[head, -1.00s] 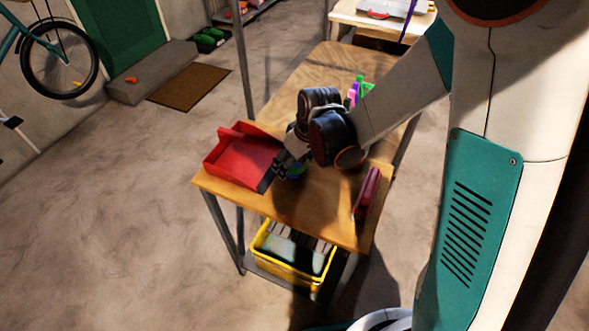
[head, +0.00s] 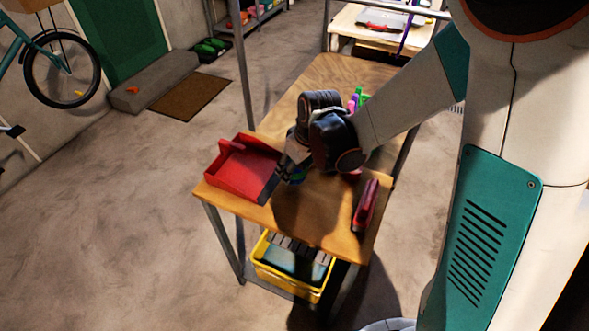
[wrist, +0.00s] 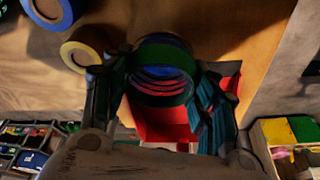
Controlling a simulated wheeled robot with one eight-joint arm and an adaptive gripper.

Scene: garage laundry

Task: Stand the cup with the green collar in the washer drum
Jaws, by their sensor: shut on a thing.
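The cup with the green collar (wrist: 160,88) is between my gripper's fingers in the wrist view, showing dark green and blue bands with red rings. In the head view only a small blue-green part of the cup (head: 296,178) shows beneath my gripper (head: 284,172); the wrist hides the rest. My gripper is shut on the cup, just right of the red tray (head: 236,182) and over the near part of the wooden table. I cannot tell whether the cup touches the tabletop. The washer drum is not in view.
Green and purple items (head: 357,98) are behind my wrist. A yellow crate (head: 292,280) sits on the lower shelf. A blue roll-like thing (wrist: 52,12) shows in the wrist view. The floor to the left is open.

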